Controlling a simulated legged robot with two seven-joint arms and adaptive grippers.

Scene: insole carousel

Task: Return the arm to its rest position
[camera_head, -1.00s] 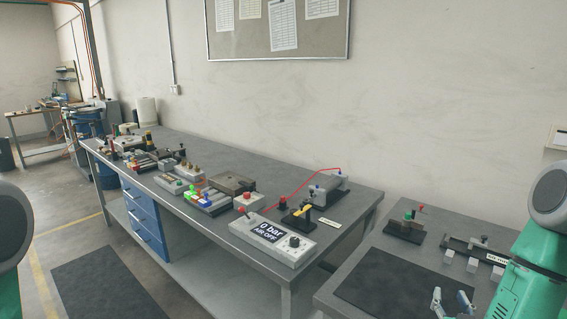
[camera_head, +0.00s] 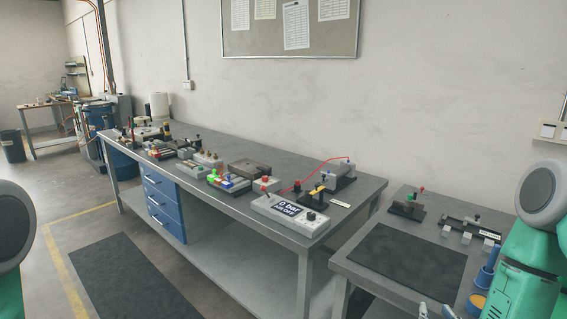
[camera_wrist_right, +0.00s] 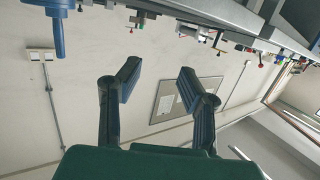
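My right arm comes in at the right edge of the head view. Only the tips of my right gripper (camera_head: 437,311) show there, at the bottom edge by the front of the right-hand table (camera_head: 360,284). In the right wrist view the two dark blue fingers of my right gripper (camera_wrist_right: 158,88) stand apart with nothing between them. The gripper is open and touches nothing that I can see. My left gripper is out of view; only a part of my left shoulder shows at the left edge.
A dark mat (camera_head: 408,258) lies bare on the right-hand table. Beside it stand a blue upright tool (camera_head: 487,270), small grey blocks (camera_head: 466,238) and a fixture with a red knob (camera_head: 408,206). The long bench (camera_head: 345,214) carries a control box (camera_head: 290,215) reading 0 bar, air off.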

